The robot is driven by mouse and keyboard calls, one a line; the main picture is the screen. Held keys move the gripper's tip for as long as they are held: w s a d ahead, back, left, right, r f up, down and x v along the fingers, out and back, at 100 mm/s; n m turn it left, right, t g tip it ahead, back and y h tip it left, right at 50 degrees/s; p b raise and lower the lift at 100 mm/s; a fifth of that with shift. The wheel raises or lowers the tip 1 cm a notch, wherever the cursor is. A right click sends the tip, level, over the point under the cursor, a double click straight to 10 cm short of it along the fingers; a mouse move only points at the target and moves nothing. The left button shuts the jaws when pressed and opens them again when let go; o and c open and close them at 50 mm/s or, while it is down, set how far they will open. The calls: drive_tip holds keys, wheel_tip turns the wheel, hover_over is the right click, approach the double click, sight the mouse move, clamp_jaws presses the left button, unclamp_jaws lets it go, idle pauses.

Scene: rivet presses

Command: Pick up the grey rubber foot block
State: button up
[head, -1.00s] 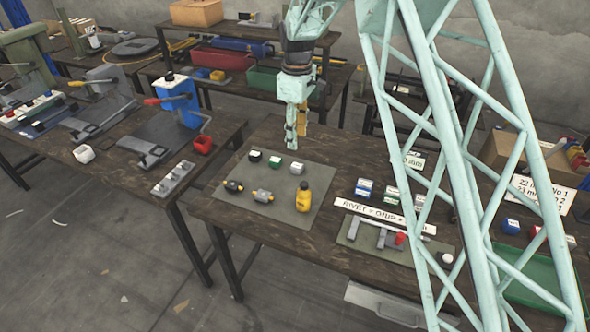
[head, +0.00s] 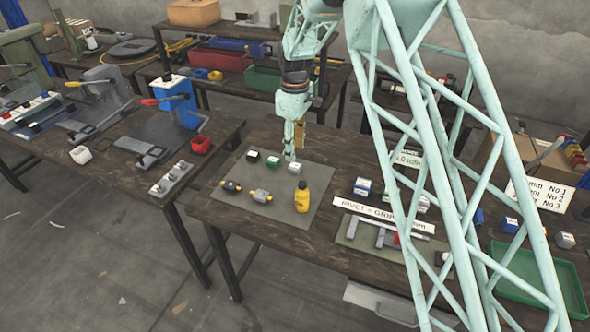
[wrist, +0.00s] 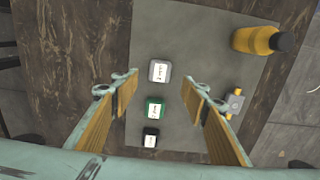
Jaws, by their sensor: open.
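The grey rubber foot block (head: 294,168) sits on the grey mat (head: 300,215), at the right end of a short row of blocks. In the wrist view the grey block (wrist: 160,71) has a white label on top and lies farthest ahead. My gripper (head: 290,158) is low over the mat, just behind the row. In the wrist view my gripper (wrist: 160,82) is open, its two fingers on either side of the row with clear room to the grey block. Nothing is between the fingers' pads in contact.
A green block (wrist: 155,107) and a black block (wrist: 150,138) stand in line with the grey one. A yellow bottle (head: 301,198) and two small fittings (head: 261,196) share the mat. A lettered strip (head: 383,215) lies to the right.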

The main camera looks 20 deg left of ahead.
sight(295, 165)
drive_tip(key=shift+f, duration=1.4)
drive_tip(key=shift+f, duration=0.1)
drive_tip(key=shift+f+b, duration=0.45)
drive_tip(key=shift+f, duration=2.1)
drive_tip(key=shift+c, duration=0.3)
drive_tip(key=c, duration=0.9)
